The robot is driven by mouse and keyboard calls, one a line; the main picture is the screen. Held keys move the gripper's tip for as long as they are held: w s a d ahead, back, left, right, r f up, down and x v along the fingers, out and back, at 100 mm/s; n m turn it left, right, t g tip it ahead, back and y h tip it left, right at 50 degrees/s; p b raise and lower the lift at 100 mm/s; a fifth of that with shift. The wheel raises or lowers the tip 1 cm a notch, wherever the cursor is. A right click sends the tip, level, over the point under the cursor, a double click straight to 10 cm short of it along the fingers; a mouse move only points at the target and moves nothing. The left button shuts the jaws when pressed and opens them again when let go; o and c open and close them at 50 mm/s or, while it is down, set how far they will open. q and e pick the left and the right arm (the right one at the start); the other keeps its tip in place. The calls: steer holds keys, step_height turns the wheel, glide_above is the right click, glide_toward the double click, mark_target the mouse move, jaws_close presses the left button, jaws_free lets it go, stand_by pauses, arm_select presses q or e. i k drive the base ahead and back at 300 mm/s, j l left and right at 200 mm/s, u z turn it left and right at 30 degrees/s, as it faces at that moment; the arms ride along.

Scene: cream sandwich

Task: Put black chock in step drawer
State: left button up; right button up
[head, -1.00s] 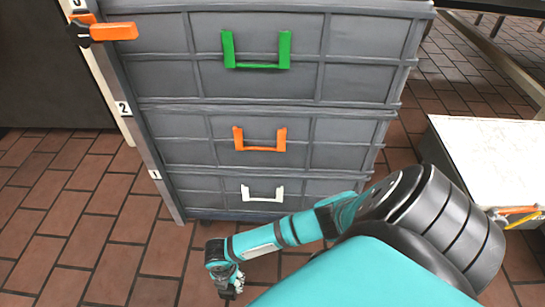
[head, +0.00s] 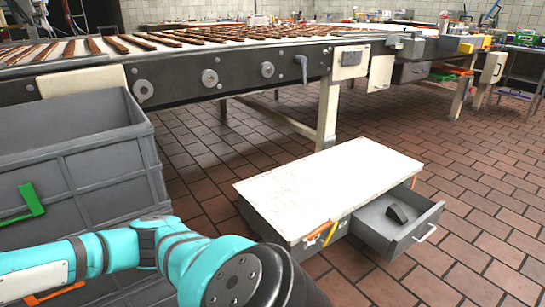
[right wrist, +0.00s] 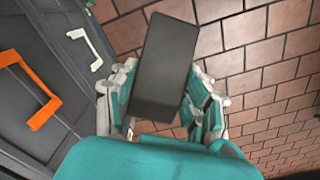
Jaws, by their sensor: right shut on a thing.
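My right gripper (right wrist: 163,95) is shut on a black chock (right wrist: 165,60) in the right wrist view. The chock is a dark block, held between the two teal fingers above the brick floor, beside the grey crates. The step (head: 325,180) has a white top and stands on the floor right of centre in the head view. Its grey drawer (head: 428,222) is pulled open toward the lower right. Another dark chock (head: 397,213) lies inside it. My right gripper is outside the head view, where only its arm shows. My left gripper is not in view.
Stacked grey crates (head: 85,185) stand at the left, with a green handle (head: 22,205). An orange handle (right wrist: 30,85) and a white handle (right wrist: 85,48) show in the right wrist view. A long conveyor (head: 205,80) runs behind. Floor around the drawer is clear.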

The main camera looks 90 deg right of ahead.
mark_target(383, 227)
steer(key=z, duration=0.45)
steer(key=l+z, duration=0.1)
steer(key=z, duration=0.3)
steer(key=l+z, duration=0.1)
steer(key=z, duration=0.75)
steer(key=i+l+z, duration=0.25)
steer(key=l+z, duration=0.2)
steer(key=i+l+z, duration=0.25)
steer(key=z, duration=0.2)
steer(key=i+l+z, duration=0.15)
steer(key=i+z, duration=0.3)
steer(key=i+l, duration=0.15)
steer(key=i, duration=0.4)
